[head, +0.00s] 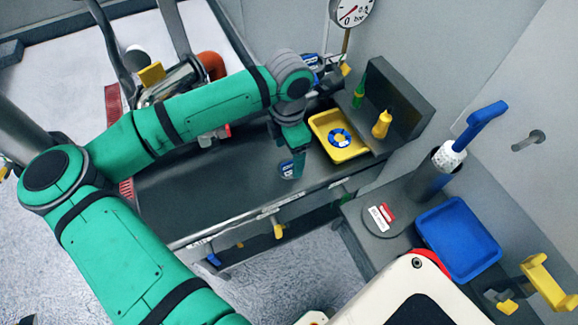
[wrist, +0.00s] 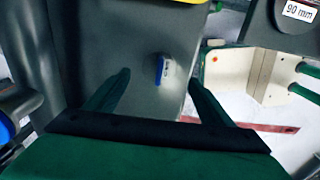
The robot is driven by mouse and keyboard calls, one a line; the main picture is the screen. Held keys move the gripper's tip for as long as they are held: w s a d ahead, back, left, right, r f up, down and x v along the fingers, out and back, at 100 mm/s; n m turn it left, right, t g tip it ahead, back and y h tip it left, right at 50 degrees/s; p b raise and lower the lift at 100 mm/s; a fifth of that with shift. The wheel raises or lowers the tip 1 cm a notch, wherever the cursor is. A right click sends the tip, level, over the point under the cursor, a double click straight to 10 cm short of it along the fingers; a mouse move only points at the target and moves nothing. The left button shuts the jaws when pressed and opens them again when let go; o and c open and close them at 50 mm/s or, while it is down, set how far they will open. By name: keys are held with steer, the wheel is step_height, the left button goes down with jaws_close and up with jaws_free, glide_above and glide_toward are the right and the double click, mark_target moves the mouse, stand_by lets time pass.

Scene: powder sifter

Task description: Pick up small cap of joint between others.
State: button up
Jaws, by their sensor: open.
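A small blue and white piece, which looks like the small cap (wrist: 163,69), rests on the dark grey bench top. It also shows in the head view (head: 287,170), right beside the fingers. My gripper (wrist: 158,82) is open and empty, pointing down over the bench. In the wrist view its two green fingers stand apart on either side of the cap, with the cap slightly beyond the tips. Contact is not visible. In the head view my gripper (head: 297,160) partly hides the cap's surroundings.
A blue tray (head: 458,238) is at the right. The bench left of my gripper is clear.

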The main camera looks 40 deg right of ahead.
mark_target(289, 162)
steer(key=shift+w+d+f, duration=0.1)
steer(key=shift+f, duration=2.55)
steer(key=c, duration=1.2)
steer(key=shift+r, duration=0.1)
steer(key=shift+d+r, duration=0.1)
steer(key=shift+r, duration=0.4)
step_height(289, 162, up, 2)
steer(key=shift+r, duration=0.15)
steer(key=s+a+r, duration=0.2)
steer(key=s+r, duration=0.1)
steer(key=s, duration=0.1)
steer(key=s+a+r, duration=0.2)
steer(key=s+r, duration=0.1)
steer(key=s, duration=0.1)
steer(key=s+a+r, duration=0.2)
steer(key=s+r, duration=0.1)
steer(key=s, duration=0.1)
steer(key=shift+s+a+r, duration=0.25)
steer(key=shift+a+r, duration=0.05)
